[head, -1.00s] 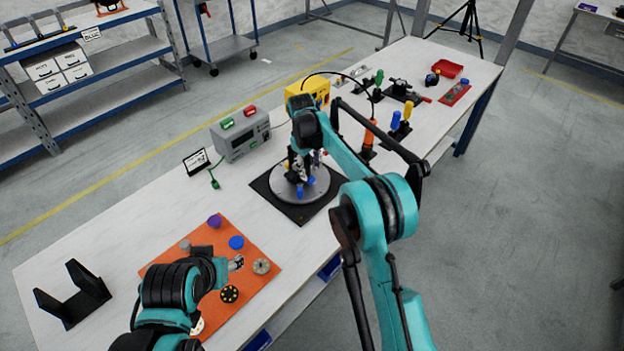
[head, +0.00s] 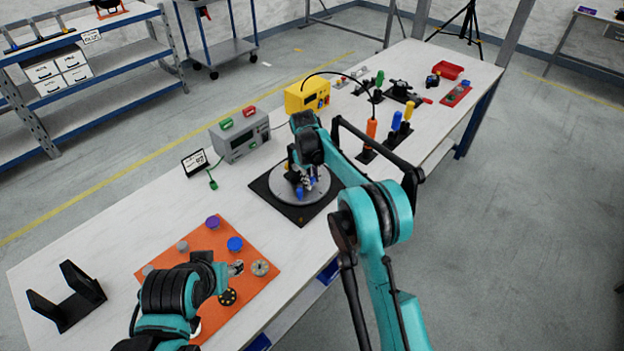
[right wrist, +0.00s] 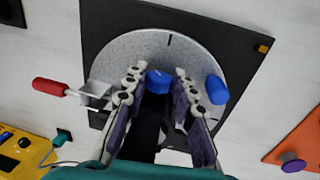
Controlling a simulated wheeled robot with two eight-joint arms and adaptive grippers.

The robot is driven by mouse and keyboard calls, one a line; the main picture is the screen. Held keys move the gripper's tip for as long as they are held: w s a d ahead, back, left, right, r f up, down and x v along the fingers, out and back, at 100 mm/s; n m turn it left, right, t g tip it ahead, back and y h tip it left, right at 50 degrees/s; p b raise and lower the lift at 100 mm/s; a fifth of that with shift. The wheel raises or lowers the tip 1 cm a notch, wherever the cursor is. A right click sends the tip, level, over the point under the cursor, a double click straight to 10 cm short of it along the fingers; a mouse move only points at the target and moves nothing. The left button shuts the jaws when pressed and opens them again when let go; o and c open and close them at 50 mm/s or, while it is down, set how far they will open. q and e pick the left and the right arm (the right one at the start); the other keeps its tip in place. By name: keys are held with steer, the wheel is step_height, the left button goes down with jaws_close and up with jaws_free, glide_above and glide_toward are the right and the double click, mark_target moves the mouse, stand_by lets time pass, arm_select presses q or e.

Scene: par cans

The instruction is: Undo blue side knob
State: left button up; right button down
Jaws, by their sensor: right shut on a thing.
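My right gripper (head: 304,182) is over the round grey disc (head: 322,190) on its black square base (head: 265,190). In the right wrist view its two fingers (right wrist: 158,92) are closed on a blue knob (right wrist: 158,80), one on each side. A black part runs down from this knob between the fingers. A second blue knob (right wrist: 217,90) is just right of the fingers, apart from them. My left gripper (head: 237,267) is over the orange mat (head: 262,247); its finger gap is too small to judge.
A blue round piece (head: 235,243) and a purple one (head: 212,222) lie on the orange mat. A red-handled part (right wrist: 50,87) is left of the disc in the wrist view. A grey box (head: 240,137) and a yellow box (head: 306,97) stand behind. A black cradle (head: 68,298) is front left.

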steer(key=shift+s+a+f+t+h, duration=0.1)
steer(key=shift+s+a+t+h, duration=0.05)
steer(key=shift+t+h, duration=0.35)
steer(key=shift+s+t+h+b, duration=0.1)
steer(key=shift+t+h+b, duration=0.25)
steer(key=shift+t+h, duration=0.65)
steer(key=c, duration=1.2)
jaws_free()
steer(key=shift+a, duration=0.1)
steer(key=v, duration=0.8)
